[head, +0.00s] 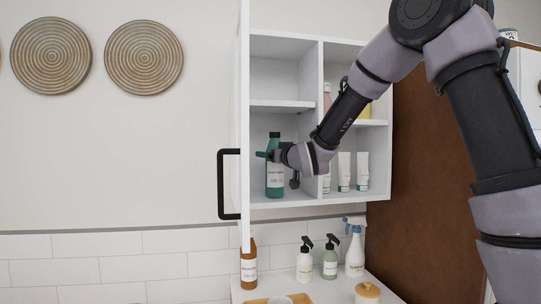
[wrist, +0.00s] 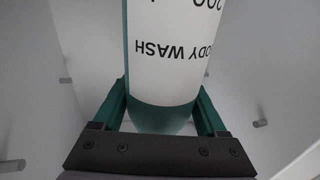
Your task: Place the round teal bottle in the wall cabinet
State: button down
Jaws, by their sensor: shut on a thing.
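The teal bottle (head: 275,178) has a dark cap and a white label. It stands upright inside the lower left compartment of the white wall cabinet (head: 321,110), at or just above the cabinet floor; I cannot tell if it touches. My gripper (head: 272,155) reaches in from the right and is shut on the bottle. In the wrist view the bottle (wrist: 163,115) fills the space between the two teal fingers of my gripper (wrist: 163,112), and its label reads BODY WASH upside down. The cabinet door (head: 244,120) with its black handle is open on the left.
White tubes (head: 344,171) stand in the lower right compartment, past the divider. Below, pump bottles (head: 304,262), a spray bottle (head: 355,254) and an amber bottle (head: 248,265) stand on the counter. The upper left compartment (head: 274,78) is empty.

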grip_release()
jog(key=shift+r, duration=0.1)
jog(key=v, duration=1.2)
